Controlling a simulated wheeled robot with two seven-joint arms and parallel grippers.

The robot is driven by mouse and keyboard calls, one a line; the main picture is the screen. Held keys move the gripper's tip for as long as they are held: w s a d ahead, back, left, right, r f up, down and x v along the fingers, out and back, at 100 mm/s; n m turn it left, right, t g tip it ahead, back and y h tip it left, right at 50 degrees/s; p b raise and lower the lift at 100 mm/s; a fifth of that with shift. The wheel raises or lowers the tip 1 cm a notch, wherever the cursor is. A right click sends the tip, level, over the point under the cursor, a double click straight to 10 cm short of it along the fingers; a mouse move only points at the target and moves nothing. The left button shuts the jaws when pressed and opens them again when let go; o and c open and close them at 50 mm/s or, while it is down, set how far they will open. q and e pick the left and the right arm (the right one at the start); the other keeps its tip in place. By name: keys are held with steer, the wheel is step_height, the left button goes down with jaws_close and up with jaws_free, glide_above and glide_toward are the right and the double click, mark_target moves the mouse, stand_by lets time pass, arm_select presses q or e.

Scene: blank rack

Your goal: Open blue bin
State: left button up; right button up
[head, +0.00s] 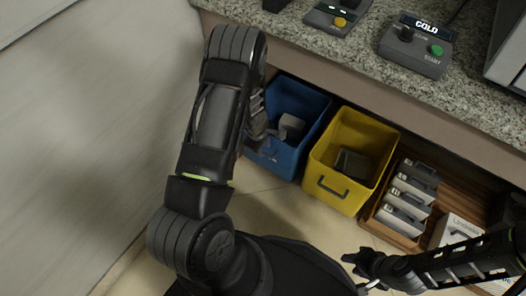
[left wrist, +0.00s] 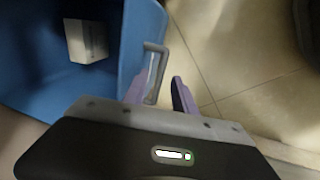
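The blue bin (head: 283,158) sits under the counter, at the left end of the row, partly hidden by my left arm in the head view. In the left wrist view the blue bin (left wrist: 122,45) fills the left side. Its grey handle (left wrist: 154,75) stands out from the front wall. My left gripper (left wrist: 159,92) is open, with one purple finger on each side of the handle; I cannot tell whether they touch it. A grey box-like object (left wrist: 87,41) lies inside the bin. My right gripper (head: 356,271) appears open and empty at the lower right.
A yellow bin (head: 343,192) stands close to the right of the blue bin. Further right is a wooden tray (head: 383,222) with several grey items. The granite counter (head: 300,34) overhangs the bins and holds control boxes. Bare floor (head: 258,200) lies in front.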

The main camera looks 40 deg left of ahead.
arm_select(q)
steer(key=shift+w+f, duration=0.2)
steer(key=shift+f, duration=0.7)
steer(key=shift+c, duration=0.5)
jaws_close()
